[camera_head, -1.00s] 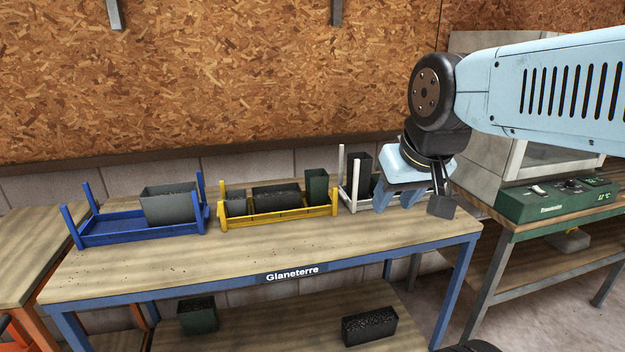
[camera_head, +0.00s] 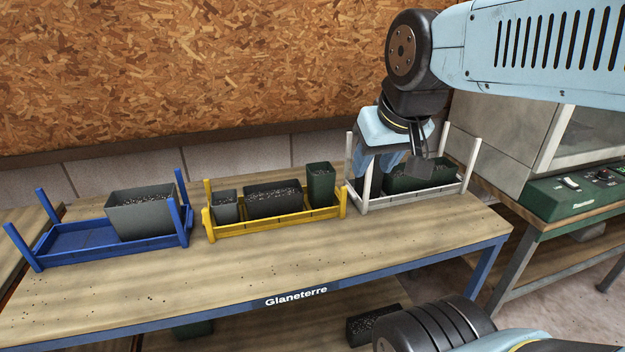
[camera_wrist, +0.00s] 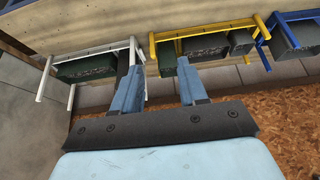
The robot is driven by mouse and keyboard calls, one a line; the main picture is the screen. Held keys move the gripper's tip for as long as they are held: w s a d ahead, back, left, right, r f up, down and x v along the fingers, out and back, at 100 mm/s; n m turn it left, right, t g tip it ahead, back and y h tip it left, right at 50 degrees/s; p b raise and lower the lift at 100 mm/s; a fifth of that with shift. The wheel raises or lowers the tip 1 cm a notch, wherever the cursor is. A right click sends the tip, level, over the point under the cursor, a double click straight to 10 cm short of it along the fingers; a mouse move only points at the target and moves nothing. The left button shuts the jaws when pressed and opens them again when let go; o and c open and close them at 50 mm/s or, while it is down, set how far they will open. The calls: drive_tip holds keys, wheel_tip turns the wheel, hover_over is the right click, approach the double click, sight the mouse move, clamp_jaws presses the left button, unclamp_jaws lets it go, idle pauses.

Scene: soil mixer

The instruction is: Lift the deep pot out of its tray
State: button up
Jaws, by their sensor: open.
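Two tall pots are in view, and I cannot tell which one the task means. A tall green pot (camera_head: 320,182) stands upright at the right end of the yellow tray (camera_head: 275,226); it also shows in the wrist view (camera_wrist: 166,60). A tall dark pot (camera_head: 368,184) stands at the left end of the white tray (camera_head: 415,201), partly hidden by a tray post and my gripper. My gripper (camera_head: 377,166) is open and empty, in front of the white tray's left part in the head view. In the wrist view its left finger partly covers the dark pot (camera_wrist: 123,64).
A long green planter (camera_head: 425,178) sits in the white tray. The yellow tray also holds a dark trough (camera_head: 273,199) and a small grey pot (camera_head: 225,207). A blue tray (camera_head: 70,241) with a grey planter stands left. Upright posts rise from the trays. The bench front is clear.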

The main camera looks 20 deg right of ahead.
drive_tip(key=shift+o, duration=1.1)
drive_tip(key=shift+w, duration=0.1)
drive_tip(key=shift+o, duration=0.8)
drive_tip(key=shift+w, duration=0.35)
drive_tip(key=o, duration=0.5)
drive_tip(key=shift+g, duration=0.3)
drive_tip(key=w, duration=0.3)
drive_tip(key=w+f, duration=0.1)
drive_tip(key=w, duration=0.6)
drive_tip(key=shift+w+d+f, duration=0.1)
drive_tip(key=shift+w+f, duration=0.2)
drive_tip(key=shift+c, duration=0.2)
hover_over(320, 177)
drive_tip(key=s+d, duration=0.1)
drive_tip(key=d, duration=0.1)
wheel_tip(320, 177, down, 6)
drive_tip(key=shift+g, duration=0.3)
drive_tip(key=shift+a+x, duration=0.2)
drive_tip(key=shift+x, duration=3.15)
drive_tip(key=shift+a+x, duration=0.2)
drive_tip(key=shift+x, duration=3.15)
